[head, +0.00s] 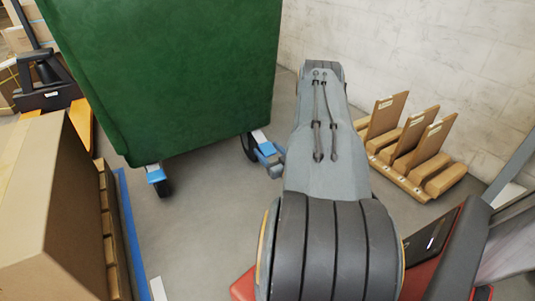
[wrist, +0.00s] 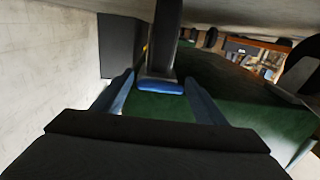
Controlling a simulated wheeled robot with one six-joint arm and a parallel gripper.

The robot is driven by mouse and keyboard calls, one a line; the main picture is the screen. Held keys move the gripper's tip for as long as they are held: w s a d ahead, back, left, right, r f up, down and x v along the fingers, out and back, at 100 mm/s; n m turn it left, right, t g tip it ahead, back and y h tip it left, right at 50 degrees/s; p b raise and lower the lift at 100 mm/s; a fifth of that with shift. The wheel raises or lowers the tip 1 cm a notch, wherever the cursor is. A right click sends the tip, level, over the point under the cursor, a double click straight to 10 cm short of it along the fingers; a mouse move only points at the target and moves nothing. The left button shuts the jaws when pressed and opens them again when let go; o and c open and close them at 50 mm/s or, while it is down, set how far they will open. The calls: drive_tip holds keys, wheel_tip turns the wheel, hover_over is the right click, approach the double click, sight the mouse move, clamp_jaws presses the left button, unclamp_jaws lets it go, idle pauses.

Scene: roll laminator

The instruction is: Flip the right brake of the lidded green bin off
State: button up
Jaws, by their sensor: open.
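The green bin (head: 170,75) stands at the upper left of the head view; its top and lid are out of view. Its right caster has a blue brake pedal (head: 266,149), and its left caster has another blue brake pedal (head: 155,174). My gripper (head: 277,163) is low beside the right caster, mostly hidden behind my arm. In the wrist view, which looks upside down, my open gripper (wrist: 160,95) has one finger on each side of a blue brake pedal (wrist: 160,86). Green bin surface (wrist: 240,115) shows behind. I cannot tell whether the fingers touch the pedal.
A cardboard box (head: 40,190) on a pallet stands at the left, near a blue floor line (head: 132,230). A pallet with upright brown boards (head: 415,150) stands at the right by the pale wall (head: 410,50). Grey floor (head: 205,225) is clear before the bin.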

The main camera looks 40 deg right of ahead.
drive_tip(key=c, duration=1.5)
drive_tip(key=shift+r, duration=0.1)
